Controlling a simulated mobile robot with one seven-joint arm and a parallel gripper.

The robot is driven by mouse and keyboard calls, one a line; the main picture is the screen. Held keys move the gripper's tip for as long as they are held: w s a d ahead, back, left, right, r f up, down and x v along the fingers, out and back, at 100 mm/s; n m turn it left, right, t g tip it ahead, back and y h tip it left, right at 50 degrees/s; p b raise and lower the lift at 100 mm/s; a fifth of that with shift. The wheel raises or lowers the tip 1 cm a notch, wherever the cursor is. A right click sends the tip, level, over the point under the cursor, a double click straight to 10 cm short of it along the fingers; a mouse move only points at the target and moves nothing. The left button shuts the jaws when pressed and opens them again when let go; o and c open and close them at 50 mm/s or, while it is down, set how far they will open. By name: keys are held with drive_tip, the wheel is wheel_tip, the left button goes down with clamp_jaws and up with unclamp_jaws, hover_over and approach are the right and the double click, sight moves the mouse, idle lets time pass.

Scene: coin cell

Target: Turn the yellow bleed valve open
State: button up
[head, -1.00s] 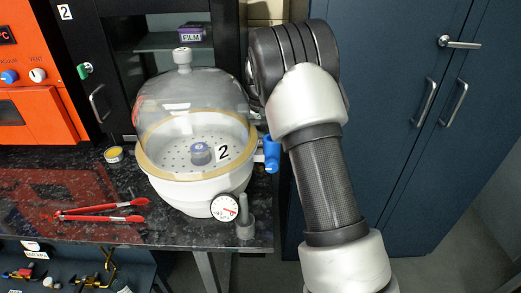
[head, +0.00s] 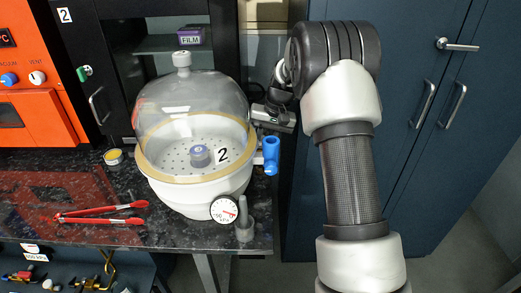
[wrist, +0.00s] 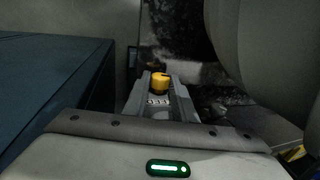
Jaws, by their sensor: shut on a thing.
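The yellow bleed valve (wrist: 160,83) shows as a small round knob in the wrist view, with a dark mark on its top. My gripper (wrist: 160,88) has its two grey fingers close on either side of the knob and is shut on it. How far the valve is turned cannot be told. In the head view my grey gripper body (head: 275,116) is behind and to the right of the glass-domed vessel, beside the dark cabinet. The yellow valve and fingertips cannot be made out there.
The domed vessel (head: 190,195) stands close to my gripper, with a blue handle (head: 270,155) on its right side and a gauge (head: 223,209) in front. Red tongs (head: 100,214) lie on the dark bench. Blue cabinets (head: 410,60) are on the right.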

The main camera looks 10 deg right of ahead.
drive_tip(key=o, duration=1)
drive_tip(key=shift+o, duration=0.2)
drive_tip(key=p+v, duration=0.2)
drive_tip(key=v, duration=1)
drive_tip(key=shift+p, duration=0.4)
